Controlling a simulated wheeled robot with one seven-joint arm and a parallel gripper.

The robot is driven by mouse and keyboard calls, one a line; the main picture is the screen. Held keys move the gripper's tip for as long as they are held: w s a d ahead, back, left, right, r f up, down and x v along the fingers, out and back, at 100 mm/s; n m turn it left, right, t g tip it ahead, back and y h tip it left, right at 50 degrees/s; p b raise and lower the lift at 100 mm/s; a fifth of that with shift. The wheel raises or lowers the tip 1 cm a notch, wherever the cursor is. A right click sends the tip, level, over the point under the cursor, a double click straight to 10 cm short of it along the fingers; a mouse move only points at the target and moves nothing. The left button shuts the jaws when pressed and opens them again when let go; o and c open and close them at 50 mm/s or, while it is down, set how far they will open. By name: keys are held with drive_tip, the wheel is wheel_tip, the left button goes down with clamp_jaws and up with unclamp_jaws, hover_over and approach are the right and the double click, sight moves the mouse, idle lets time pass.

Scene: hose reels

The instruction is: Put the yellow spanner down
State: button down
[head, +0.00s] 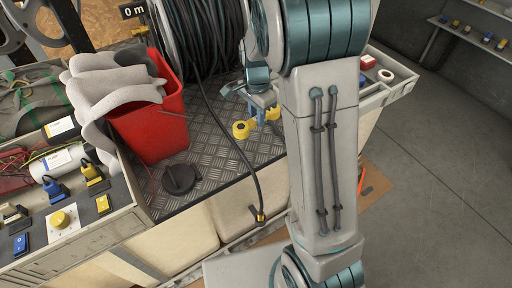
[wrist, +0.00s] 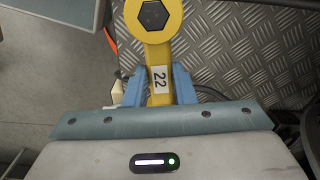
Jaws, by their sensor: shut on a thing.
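The yellow spanner (wrist: 157,55) is in my gripper (wrist: 155,88), whose blue fingers are shut on its handle beside a label marked 22. Its ring end with a hexagonal hole points to the top of the wrist view. In the head view the spanner (head: 241,130) shows beside my gripper (head: 262,103), over the checkered metal plate (head: 215,170). I cannot tell whether the spanner touches the plate. My arm hides part of the plate on the right.

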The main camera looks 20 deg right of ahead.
sight(257, 144)
drive_tip(key=shift+r+m, duration=0.25)
drive_tip(key=shift+m, duration=0.45)
wheel_tip(257, 144, down, 10)
drive_tip(key=shift+r+b, duration=0.2)
drive_tip(key=shift+b, duration=0.55)
drive_tip(key=shift+f, duration=0.2)
drive_tip(key=c, duration=1.2)
unclamp_jaws()
drive_tip(key=shift+s, duration=0.1)
drive_tip(key=shift+r, duration=0.15)
